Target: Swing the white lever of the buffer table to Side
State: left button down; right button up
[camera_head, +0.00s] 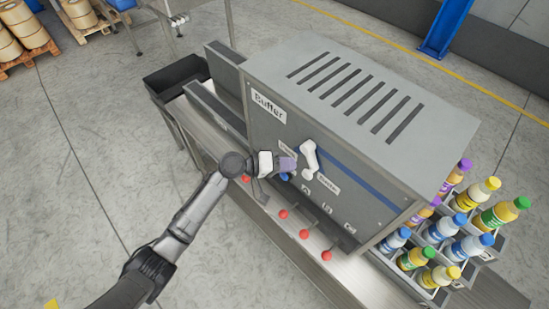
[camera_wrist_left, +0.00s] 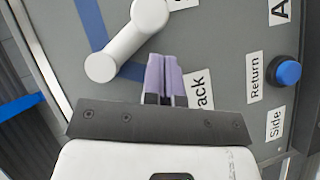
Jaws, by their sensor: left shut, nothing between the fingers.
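The white lever (camera_head: 310,160) is mounted on the front panel of the grey buffer cabinet (camera_head: 270,125), below and right of the "Buffer" sign. In the left wrist view the lever (camera_wrist_left: 125,42) is a thick white bar with rounded ends, slanting from upper right to lower left. My left gripper (camera_head: 288,164) is shut and empty, just left of the lever in the head view. In the left wrist view its purple fingers (camera_wrist_left: 164,75) are close beside the lever; contact cannot be told. They partly cover a label ending in "ack". A "Side" label (camera_wrist_left: 275,124) is at the right. My right gripper is not in view.
A blue button (camera_wrist_left: 287,72) stands out from the panel near a "Return" label (camera_wrist_left: 255,78). Several red-knobbed handles (camera_head: 304,234) line the ledge below. A crate of bottles (camera_head: 460,225) stands at the right. Floor at left is open.

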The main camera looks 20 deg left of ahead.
pick_arm(q)
jog(key=shift+s+d+f+n+t+h+b, duration=0.15)
jog(key=shift+s+d+n+h+b, duration=0.15)
jog(key=shift+d+n+h+b, duration=0.45)
jog(key=shift+s+d+f+n+t+h+b, duration=0.15)
jog(key=shift+s+d+n+h+b, duration=0.25)
jog(key=shift+n+b, duration=0.5)
jog(key=shift+w+r, duration=0.1)
jog(key=shift+r, duration=0.05)
jog(key=shift+w+a+b, duration=0.2)
jog(key=shift+a+b, duration=0.2)
jog(key=shift+a, duration=0.15)
jog(key=w+a+b+v, duration=0.1)
jog(key=w+b+v, duration=0.1)
jog(key=v, duration=1)
jog(key=shift+r, duration=0.15)
jog(key=shift+s, duration=0.1)
